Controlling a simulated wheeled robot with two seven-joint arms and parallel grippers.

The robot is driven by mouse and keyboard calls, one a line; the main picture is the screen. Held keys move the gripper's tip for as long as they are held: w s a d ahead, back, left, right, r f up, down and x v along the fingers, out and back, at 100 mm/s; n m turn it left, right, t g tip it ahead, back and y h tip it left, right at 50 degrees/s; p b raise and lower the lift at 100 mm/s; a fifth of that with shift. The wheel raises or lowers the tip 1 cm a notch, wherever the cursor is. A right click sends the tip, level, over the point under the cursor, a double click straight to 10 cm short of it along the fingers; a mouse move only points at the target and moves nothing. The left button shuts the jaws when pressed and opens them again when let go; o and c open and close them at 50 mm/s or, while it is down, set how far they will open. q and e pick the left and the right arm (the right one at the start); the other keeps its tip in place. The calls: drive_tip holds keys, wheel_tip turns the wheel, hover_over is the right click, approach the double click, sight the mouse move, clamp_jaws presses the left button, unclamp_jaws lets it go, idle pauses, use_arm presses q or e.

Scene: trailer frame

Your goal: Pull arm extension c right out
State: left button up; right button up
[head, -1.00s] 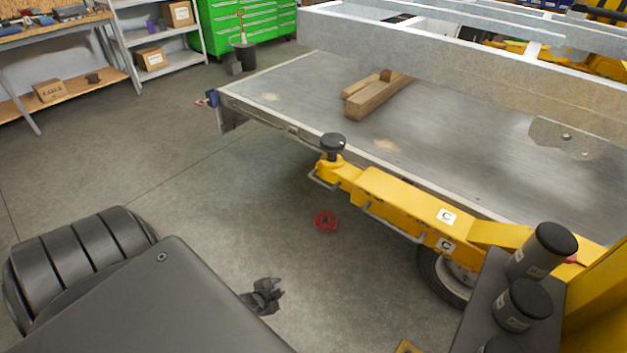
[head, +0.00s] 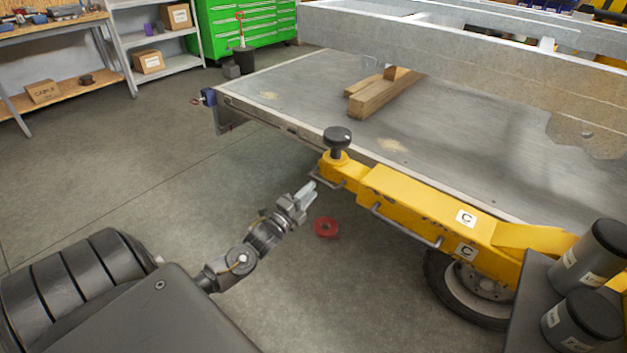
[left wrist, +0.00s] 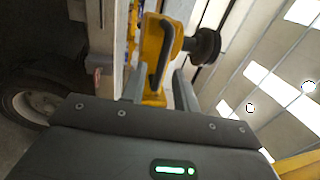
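Yellow arm C (head: 430,205), marked with C labels, runs along the trailer's side. Its narrower yellow extension (head: 345,172) shows at the left end, with a black knob (head: 337,138) on top and a thin bar handle (head: 322,178) on its side. My left gripper (head: 308,190) is just left of and below that handle, its fingers pointing towards it. In the left wrist view the fingers (left wrist: 159,88) stand apart, with the dark handle (left wrist: 162,52) ahead between them and the knob (left wrist: 205,45) to the right. Contact cannot be told. My right gripper is not in view.
The flat trailer deck (head: 280,85) carries wooden beams (head: 385,92). A longer bar handle (head: 405,228) is on the arm's side, above a wheel (head: 470,290). Open floor (head: 130,160) extends left.

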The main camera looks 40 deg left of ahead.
sight(320, 181)
use_arm(q)
drive_tip(key=w, duration=0.2)
drive_tip(key=w+r, duration=0.1)
drive_tip(key=w, duration=0.2)
drive_tip(key=shift+w, duration=0.35)
drive_tip(key=shift+s+d+r, duration=0.2)
drive_tip(key=shift+r, duration=0.15)
drive_tip(key=c, duration=0.5)
drive_tip(key=shift+w+a, duration=0.1)
clamp_jaws()
